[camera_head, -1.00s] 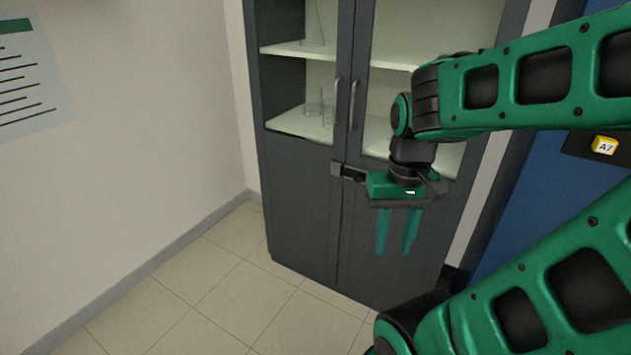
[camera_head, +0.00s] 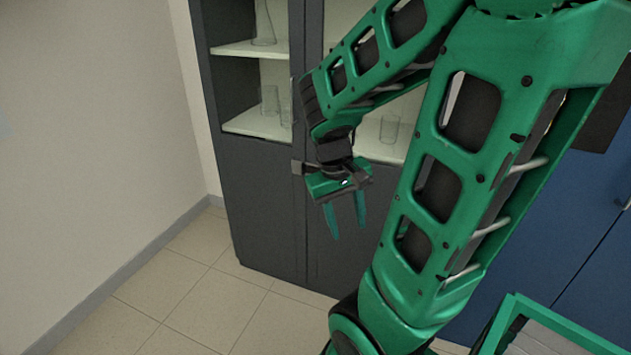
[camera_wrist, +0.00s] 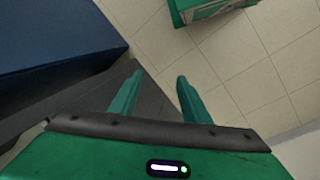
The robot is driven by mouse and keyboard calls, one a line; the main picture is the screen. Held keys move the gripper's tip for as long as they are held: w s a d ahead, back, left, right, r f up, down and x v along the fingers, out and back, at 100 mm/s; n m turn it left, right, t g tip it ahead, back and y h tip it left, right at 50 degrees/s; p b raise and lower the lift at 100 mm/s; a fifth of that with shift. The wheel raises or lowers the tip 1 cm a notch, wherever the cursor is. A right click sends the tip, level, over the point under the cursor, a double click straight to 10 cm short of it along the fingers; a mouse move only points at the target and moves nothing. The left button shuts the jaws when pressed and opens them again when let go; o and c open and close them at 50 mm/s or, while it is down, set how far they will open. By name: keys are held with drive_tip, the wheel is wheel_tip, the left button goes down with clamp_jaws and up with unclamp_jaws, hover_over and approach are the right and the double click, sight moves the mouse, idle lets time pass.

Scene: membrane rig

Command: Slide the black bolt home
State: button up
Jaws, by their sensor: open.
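The bolt sits on the seam of the dark grey cabinet's two doors. In the head view its grey end block (camera_head: 297,167) shows just left of my gripper. The black part of the bolt is largely hidden behind my gripper and wrist, so I cannot tell how far it is slid. My gripper (camera_head: 347,228) is in front of the right door, right beside the bolt, with its two green fingers pointing down, apart and empty. In the wrist view my gripper (camera_wrist: 160,77) is open over the floor, and the bolt is not in sight.
The grey cabinet (camera_head: 262,215) has glass upper doors with glassware (camera_head: 270,100) on shelves. A wall is at the left and a blue cabinet (camera_head: 570,235) at the right. Tiled floor (camera_head: 195,290) is clear at the lower left.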

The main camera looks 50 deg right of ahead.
drive_tip(key=w+d+f+n+g+h, duration=0.1)
drive_tip(key=w+d+f+n+h, duration=0.4)
drive_tip(key=d, duration=0.3)
drive_tip(key=w+d+f+n+h, duration=0.3)
drive_tip(key=w+d+n+h, duration=0.2)
drive_tip(key=w+d, duration=0.25)
drive_tip(key=w+a+f+n+t+h, duration=0.1)
drive_tip(key=w+f+n+t+h, duration=0.15)
drive_tip(key=w+n+t, duration=0.4)
drive_tip(key=w+a+f+n+t+h, duration=0.1)
drive_tip(key=w+f+n+t+h, duration=0.15)
drive_tip(key=w+n, duration=0.65)
drive_tip(key=x, duration=1)
drive_tip(key=shift+d+f+n+t+y, duration=0.15)
drive_tip(key=shift+f+n+t+y, duration=0.15)
drive_tip(key=shift+f+n, duration=0.1)
drive_tip(key=shift+s, duration=0.1)
drive_tip(key=shift+c, duration=0.3)
